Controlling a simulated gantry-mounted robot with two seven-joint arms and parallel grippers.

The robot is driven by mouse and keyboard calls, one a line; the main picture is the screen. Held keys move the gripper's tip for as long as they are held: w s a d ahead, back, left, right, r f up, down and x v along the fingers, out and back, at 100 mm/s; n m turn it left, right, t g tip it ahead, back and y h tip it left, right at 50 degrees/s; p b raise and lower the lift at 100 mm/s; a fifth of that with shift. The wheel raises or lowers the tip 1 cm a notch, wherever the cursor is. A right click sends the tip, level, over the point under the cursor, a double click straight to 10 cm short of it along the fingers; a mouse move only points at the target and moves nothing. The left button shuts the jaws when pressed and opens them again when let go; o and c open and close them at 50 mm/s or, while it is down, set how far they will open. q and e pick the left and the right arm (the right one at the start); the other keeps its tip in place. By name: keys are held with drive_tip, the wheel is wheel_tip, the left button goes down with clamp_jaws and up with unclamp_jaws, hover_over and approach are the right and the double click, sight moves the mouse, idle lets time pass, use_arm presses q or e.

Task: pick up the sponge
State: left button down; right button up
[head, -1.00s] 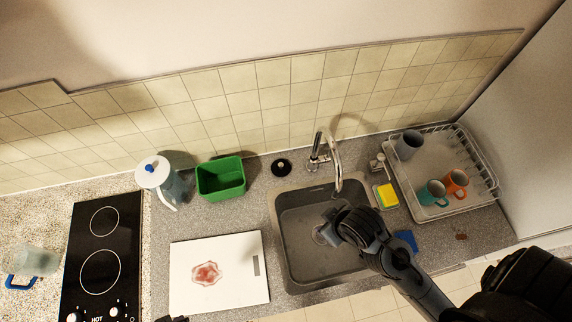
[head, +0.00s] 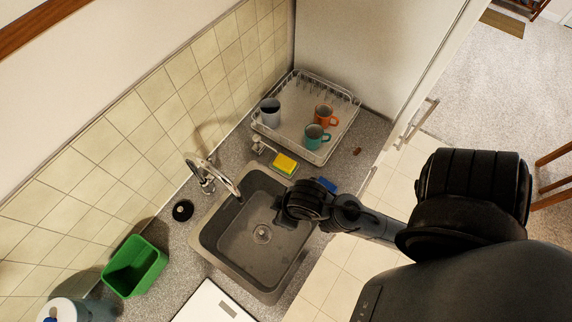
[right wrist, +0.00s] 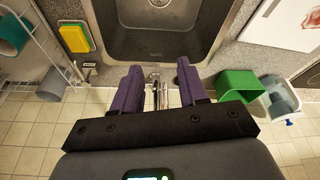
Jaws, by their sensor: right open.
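A yellow sponge with a green side (head: 285,164) lies on the counter just behind the sink's right end, in front of the dish rack. It also shows at the upper left of the right wrist view (right wrist: 76,38). My right gripper (head: 284,219) is over the sink, apart from the sponge. In the right wrist view its two purple fingers (right wrist: 158,78) are spread with nothing held between them; the sponge lies left of them. My left gripper is not in view.
The sink (head: 220,246) has a tall faucet (head: 226,184) at its back edge. A dish rack (head: 339,148) holds mugs, including an orange one (head: 325,117). A blue item (head: 328,185) is partly hidden by my right arm. A green bin (head: 135,266) stands at left.

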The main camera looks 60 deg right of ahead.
drive_tip(key=o, duration=1.1)
drive_tip(key=shift+d, duration=0.15)
